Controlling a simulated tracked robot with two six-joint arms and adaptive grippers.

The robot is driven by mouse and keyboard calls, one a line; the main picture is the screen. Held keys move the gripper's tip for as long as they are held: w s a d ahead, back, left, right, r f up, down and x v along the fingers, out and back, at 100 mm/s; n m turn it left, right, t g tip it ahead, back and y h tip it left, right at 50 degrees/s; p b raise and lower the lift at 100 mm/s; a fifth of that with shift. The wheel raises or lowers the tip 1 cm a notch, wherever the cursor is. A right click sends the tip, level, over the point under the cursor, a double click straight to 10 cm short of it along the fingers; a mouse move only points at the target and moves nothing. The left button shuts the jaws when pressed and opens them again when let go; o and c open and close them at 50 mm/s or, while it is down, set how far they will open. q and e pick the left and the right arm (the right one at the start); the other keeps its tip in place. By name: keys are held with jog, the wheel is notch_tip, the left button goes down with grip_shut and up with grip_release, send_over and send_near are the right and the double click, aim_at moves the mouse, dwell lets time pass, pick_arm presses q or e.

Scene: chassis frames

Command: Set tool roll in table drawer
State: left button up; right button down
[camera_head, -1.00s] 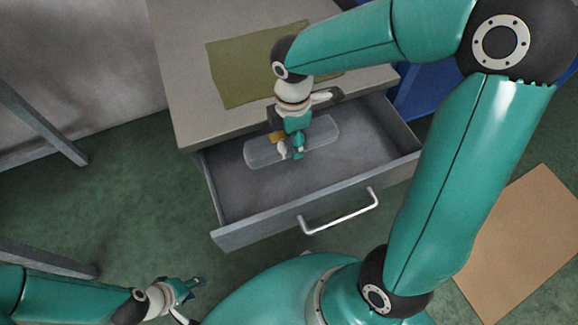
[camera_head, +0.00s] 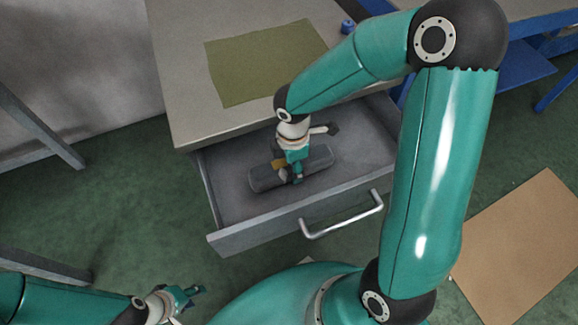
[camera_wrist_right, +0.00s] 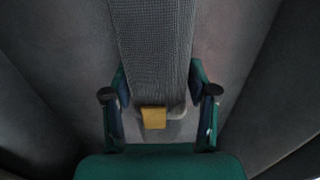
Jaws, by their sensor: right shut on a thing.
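The tool roll is a dark grey cylinder (camera_head: 264,179) with a mustard-yellow tab, lying lengthwise inside the open drawer (camera_head: 232,238). My right gripper (camera_head: 292,176) reaches down into the drawer and is shut on the middle of the roll. In the right wrist view the roll (camera_wrist_right: 155,45) runs up between the two fingers (camera_wrist_right: 160,93), with its yellow tab near the palm. I cannot tell whether the roll touches the drawer floor. My left gripper (camera_head: 188,300) is low at the left, apart from the drawer; its jaw opening is unclear.
The grey table (camera_head: 185,90) above the drawer carries an olive mat (camera_head: 235,75) and a small blue object (camera_head: 347,27). The drawer has a metal handle (camera_head: 345,217). Brown cardboard (camera_head: 520,245) lies on the green floor at right.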

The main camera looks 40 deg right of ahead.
jog(key=shift+f, duration=0.15)
jog(key=shift+c, duration=1.6)
grip_release()
jog(key=shift+r, duration=0.3)
notch_tip(320, 180, up, 11)
jog(key=p, duration=0.3)
jog(key=shift+r, duration=0.4)
